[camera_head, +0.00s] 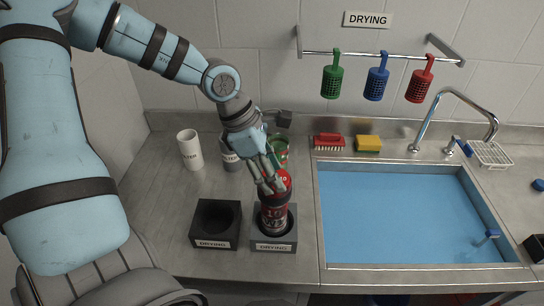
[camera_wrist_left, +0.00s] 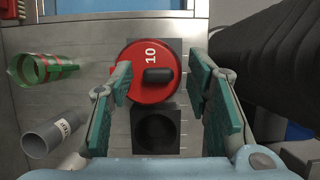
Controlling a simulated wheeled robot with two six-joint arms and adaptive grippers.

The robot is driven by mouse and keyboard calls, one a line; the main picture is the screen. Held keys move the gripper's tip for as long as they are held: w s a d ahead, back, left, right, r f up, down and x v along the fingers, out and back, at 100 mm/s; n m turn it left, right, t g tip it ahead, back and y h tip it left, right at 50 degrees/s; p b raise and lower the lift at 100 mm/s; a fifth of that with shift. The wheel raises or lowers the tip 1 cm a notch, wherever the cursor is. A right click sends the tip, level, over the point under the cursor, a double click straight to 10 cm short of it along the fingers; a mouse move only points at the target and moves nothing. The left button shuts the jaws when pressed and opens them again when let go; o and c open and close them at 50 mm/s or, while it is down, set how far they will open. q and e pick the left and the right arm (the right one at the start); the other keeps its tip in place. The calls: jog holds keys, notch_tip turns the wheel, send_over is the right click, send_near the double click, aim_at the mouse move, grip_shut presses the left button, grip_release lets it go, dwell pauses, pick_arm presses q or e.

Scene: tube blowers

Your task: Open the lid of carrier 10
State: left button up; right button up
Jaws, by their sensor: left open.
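Carrier 10 (camera_head: 273,217) stands upright in the right one of two dark square holders marked DRYING. Its round red lid (camera_wrist_left: 150,72), marked 10 with a dark raised grip bar, is on top and closed. My left gripper (camera_head: 272,186) is just above the lid and partly covers it in the head view. In the left wrist view the open fingers (camera_wrist_left: 160,85) stand either side of the lid's grip bar, with nothing held between them. My right gripper is not in view.
The other dark holder (camera_head: 235,222) is empty on the left. A white tube (camera_head: 189,150), a grey tube (camera_head: 231,158) and a green container (camera_head: 278,146) stand behind. The blue sink (camera_head: 410,215) is at right; green, blue and red baskets hang on a rail.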

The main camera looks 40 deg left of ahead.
pick_arm(q)
jog(key=shift+a, duration=0.1)
grip_shut()
jog(key=n+b, duration=0.1)
jog(key=b, duration=0.2)
jog(key=w+d+n+t+b, duration=0.1)
jog(key=n+b, duration=0.1)
jog(key=b, duration=0.1)
jog(key=shift+f+y, duration=0.3)
jog(key=shift+y, duration=0.1)
jog(key=shift+d+r+n+b, duration=0.1)
jog(key=shift+d+n+b, duration=0.05)
jog(key=shift+n+b, duration=0.3)
jog(key=shift+d+r+n+y, duration=0.15)
jog(key=shift+r+n+y, duration=0.05)
jog(key=shift+n+y, duration=0.1)
jog(key=shift+d+r+p, duration=0.1)
jog(key=shift+r+p, duration=0.1)
jog(key=shift+p, duration=0.3)
jog(key=shift+w+n+p, duration=0.2)
jog(key=shift+n+p, duration=0.35)
jog(key=shift+p, duration=0.4)
jog(key=shift+w+f+n+y+p, duration=0.15)
jog(key=shift+w+n+y+p, duration=0.15)
jog(key=shift+p, duration=0.1)
